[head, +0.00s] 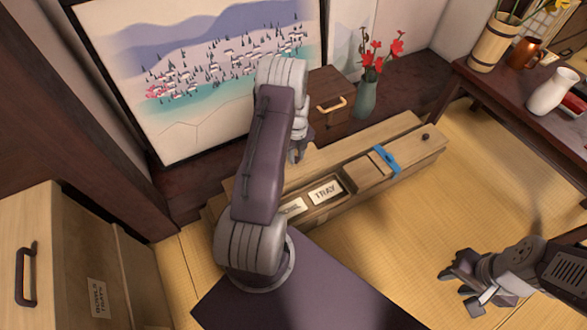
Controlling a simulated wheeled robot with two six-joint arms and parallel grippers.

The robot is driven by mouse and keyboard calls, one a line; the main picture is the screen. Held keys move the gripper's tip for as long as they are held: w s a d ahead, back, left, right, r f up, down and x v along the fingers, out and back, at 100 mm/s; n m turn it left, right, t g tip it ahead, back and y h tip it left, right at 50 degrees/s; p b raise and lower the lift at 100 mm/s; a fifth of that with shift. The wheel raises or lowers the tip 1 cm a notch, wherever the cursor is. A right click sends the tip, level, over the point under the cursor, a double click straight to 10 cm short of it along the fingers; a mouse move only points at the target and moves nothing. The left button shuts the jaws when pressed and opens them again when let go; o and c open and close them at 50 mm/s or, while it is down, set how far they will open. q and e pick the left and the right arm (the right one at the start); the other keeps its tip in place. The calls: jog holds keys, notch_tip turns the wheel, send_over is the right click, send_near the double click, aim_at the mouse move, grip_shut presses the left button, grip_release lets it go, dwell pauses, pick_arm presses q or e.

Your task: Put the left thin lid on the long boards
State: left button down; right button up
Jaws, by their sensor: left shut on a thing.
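My left arm rises from the bottom and folds over. Its gripper (296,157) points down at the back of a long low wooden box, shut on a thin pale wooden piece (308,160) that looks like the left thin lid. My arm hides much of it, so I cannot tell whether it rests on anything. Pale long boards (393,128) run along the back of the box. The box has open compartments with white cards, one reading TRAY (325,191). My right gripper (462,286) is open and empty above the tatami at the lower right.
A blue strap-like piece (386,158) and a dark knob (425,136) are on the box's right part. A vase of red flowers (366,97) and a small drawer chest (329,112) stand behind. A dark table (505,90) is at right, a wooden cabinet (60,260) at left.

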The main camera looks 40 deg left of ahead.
pick_arm(q)
jog(key=shift+a+f, duration=0.1)
jog(key=shift+a, duration=0.1)
notch_tip(320, 180, down, 4)
jog(key=b, duration=0.3)
jog(key=shift+f+b, duration=0.15)
jog(key=shift+b, duration=0.2)
jog(key=shift+r, duration=0.25)
jog(key=shift+f, duration=0.2)
jog(key=c, duration=1.2)
grip_release()
jog(key=shift+r, duration=0.15)
